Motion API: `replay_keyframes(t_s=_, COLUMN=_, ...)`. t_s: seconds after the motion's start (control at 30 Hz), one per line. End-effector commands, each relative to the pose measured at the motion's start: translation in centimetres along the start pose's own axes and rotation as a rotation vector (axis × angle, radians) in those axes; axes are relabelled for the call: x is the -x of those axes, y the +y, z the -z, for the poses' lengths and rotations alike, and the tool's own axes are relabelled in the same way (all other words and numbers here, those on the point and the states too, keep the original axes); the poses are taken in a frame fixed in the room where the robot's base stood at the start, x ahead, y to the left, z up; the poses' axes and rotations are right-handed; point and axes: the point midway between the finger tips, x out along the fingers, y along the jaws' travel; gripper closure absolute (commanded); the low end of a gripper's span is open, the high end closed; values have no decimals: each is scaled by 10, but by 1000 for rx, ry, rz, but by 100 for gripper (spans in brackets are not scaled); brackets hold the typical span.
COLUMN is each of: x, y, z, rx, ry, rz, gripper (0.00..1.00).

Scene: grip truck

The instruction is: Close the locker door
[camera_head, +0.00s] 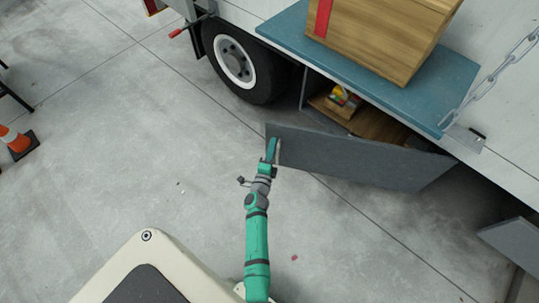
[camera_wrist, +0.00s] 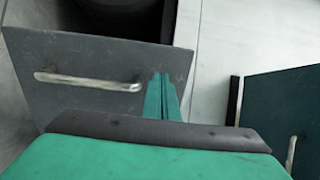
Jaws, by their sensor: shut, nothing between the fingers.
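The locker door (camera_head: 360,160) is a flat grey panel under the truck's side. It stands open, swung outward from the locker opening (camera_head: 375,122), with its left end farthest out. In the wrist view the door (camera_wrist: 110,55) fills the upper left and carries a metal bar handle (camera_wrist: 88,81). My gripper (camera_head: 272,152) is at the door's left end, on its outer side. In the wrist view its green fingers (camera_wrist: 161,98) are together and empty, right of the handle and near the panel's edge. I cannot tell whether they touch the door.
A blue shelf (camera_head: 440,95) with a wooden crate (camera_head: 375,35) juts out above the locker. A wheel (camera_head: 238,62) is left of the opening. Another grey panel (camera_head: 512,245) is at the right, a cone (camera_head: 15,142) at far left. The floor left of the door is clear.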

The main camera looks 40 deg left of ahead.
Motion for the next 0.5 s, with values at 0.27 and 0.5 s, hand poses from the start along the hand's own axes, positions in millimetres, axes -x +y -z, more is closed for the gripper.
replay_keyframes(t_s=0.27, x=-26, y=0, z=0, rx=0, ry=-1, rz=0, gripper=100)
replay_keyframes(t_s=0.5, x=-28, y=0, z=0, rx=0, ry=-1, rz=-1, gripper=100)
